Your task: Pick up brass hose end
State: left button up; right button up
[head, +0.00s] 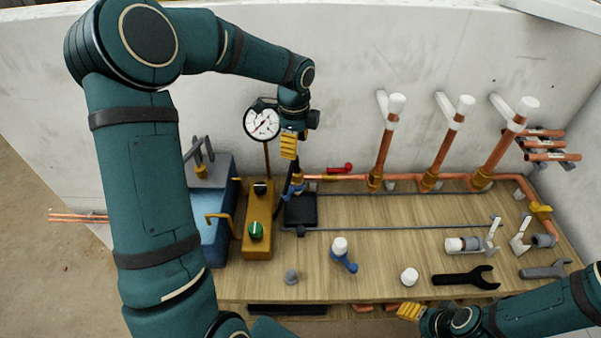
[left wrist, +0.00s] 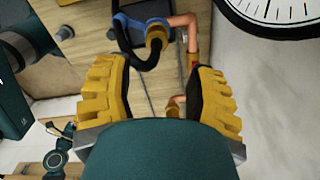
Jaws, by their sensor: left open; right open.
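A brass fitting (left wrist: 156,37) that looks like the hose end sits on a black hose (left wrist: 125,38) near the top of the left wrist view, beside a copper pipe (left wrist: 190,30). A blue part lies against it. My left gripper (left wrist: 158,92) is open, its yellow fingers on either side below the fitting, with nothing between them. In the head view my left gripper (head: 289,145) hangs just above the brass piece (head: 297,178) at the left end of the copper pipe. The arm and gripper hide part of this area. My right gripper (head: 411,311) is open at the bench's front edge.
The pressure gauge (head: 262,122) on the yellow pump block (head: 257,225) stands close left of my left gripper. A blue tank (head: 212,180) is further left. Copper risers (head: 384,150) stand along the wall. A black wrench (head: 466,279) and small fittings lie on the wooden bench (head: 390,245).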

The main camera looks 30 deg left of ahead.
aim_at(297, 171)
pick_arm(q)
notch_tip(297, 171, down, 6)
jog(key=shift+r+b, duration=0.1)
jog(key=shift+b, duration=0.2)
jog(key=shift+s+d+f+b, duration=0.1)
jog(key=shift+d+f+b, duration=0.1)
jog(key=shift+f, duration=1.25)
jog(key=shift+d+f+b, duration=0.15)
jog(key=shift+f+b, duration=0.05)
jog(key=shift+f, duration=1.2)
jog(key=c, duration=0.7)
